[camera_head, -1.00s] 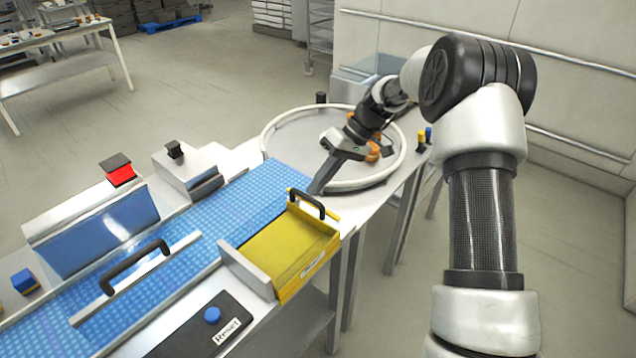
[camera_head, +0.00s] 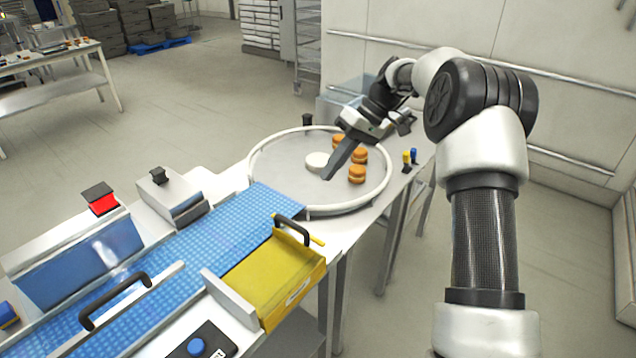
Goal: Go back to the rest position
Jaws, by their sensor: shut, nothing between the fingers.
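My gripper (camera_head: 328,177) is shut and empty. It hangs above the round white-rimmed turntable (camera_head: 262,150), its fingers pointing down and to the left. On the turntable are several orange-brown filled rounds (camera_head: 357,174) and a pale white disc (camera_head: 316,162). The gripper's fingers partly cover the rounds behind them. My arm reaches in from the right side of the view and bends at the dark elbow joint.
A blue conveyor belt (camera_head: 215,232) runs from the turntable to the lower left. A yellow tray (camera_head: 268,275) with a black handle sits beside it. A red button box (camera_head: 102,202) and a blue button (camera_head: 196,346) are near. A wall with rails stands at the right.

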